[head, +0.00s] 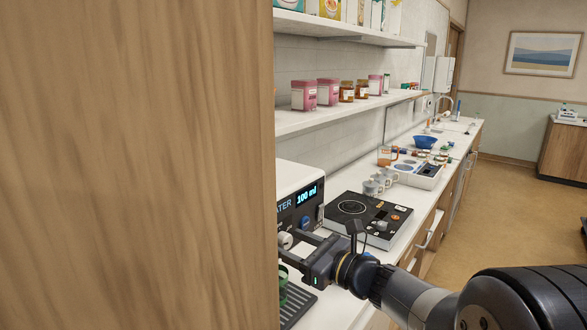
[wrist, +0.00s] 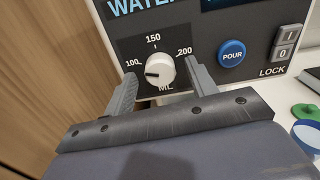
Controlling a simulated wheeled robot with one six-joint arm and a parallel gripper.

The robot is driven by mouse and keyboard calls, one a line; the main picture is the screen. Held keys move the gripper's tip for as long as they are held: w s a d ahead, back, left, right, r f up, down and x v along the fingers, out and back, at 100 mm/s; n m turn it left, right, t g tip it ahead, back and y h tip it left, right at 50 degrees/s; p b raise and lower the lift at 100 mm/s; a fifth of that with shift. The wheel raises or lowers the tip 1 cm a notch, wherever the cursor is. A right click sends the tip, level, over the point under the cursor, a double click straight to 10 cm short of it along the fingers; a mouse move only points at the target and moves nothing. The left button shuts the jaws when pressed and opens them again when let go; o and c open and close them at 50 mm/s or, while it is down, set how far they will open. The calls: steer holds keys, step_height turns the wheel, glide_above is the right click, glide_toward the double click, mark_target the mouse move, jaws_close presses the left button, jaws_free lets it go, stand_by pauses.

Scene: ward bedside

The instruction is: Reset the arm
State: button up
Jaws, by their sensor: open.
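My gripper (head: 300,251) reaches toward the front of the water dispenser (head: 301,216) in the head view. In the wrist view its two open fingers (wrist: 160,84) stand on either side of the white round knob (wrist: 160,70), with a visible gap on each side. The knob's dark pointer is turned toward the 100 mark on the left. The display reads 100 ml in the head view. The blue POUR button (wrist: 232,54) and the LOCK switch (wrist: 285,42) are to the right of the knob. Whether the fingers touch the panel cannot be told.
A wooden panel (head: 140,170) fills the left of the head view. A black hotplate (head: 368,220) lies on the counter, with grey cups (head: 376,184) behind it. A shelf (head: 330,114) with jars runs above. A drip tray (head: 292,305) sits below the dispenser.

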steer(key=shift+s+d, duration=0.2)
steer(key=shift+d, duration=0.1)
